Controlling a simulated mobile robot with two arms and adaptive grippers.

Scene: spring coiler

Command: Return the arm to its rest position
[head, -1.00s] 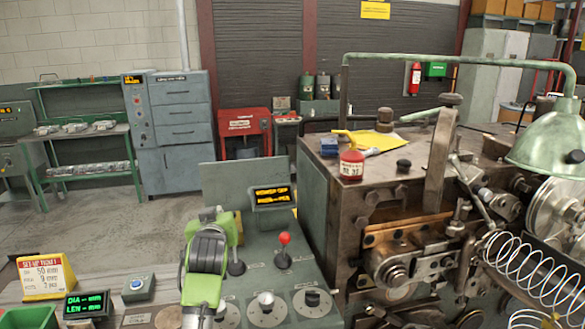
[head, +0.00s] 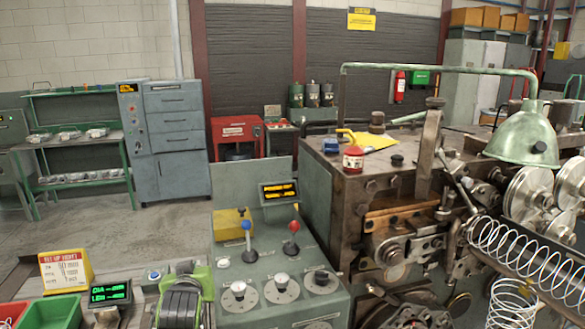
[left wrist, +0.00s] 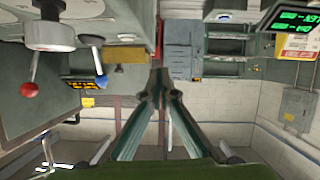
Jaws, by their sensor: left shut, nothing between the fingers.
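My left arm, green and black (head: 180,298), shows at the bottom of the head view, left of the grey control console (head: 262,262). In the left wrist view my left gripper (left wrist: 157,82) has its two fingers together at the tips, with nothing between them. It is clear of the levers. The console carries a blue-knobbed lever (head: 249,238) and a red-knobbed lever (head: 292,240). The levers also show at the left of the wrist view, which is upside down. My right gripper is not in view.
A small green display (head: 110,293), a yellow sign (head: 66,271) and a green bin (head: 52,312) stand left of my left arm. The spring coiling machine (head: 345,205) with coiled wire (head: 520,245) is on the right. Open floor (head: 150,225) lies behind the console.

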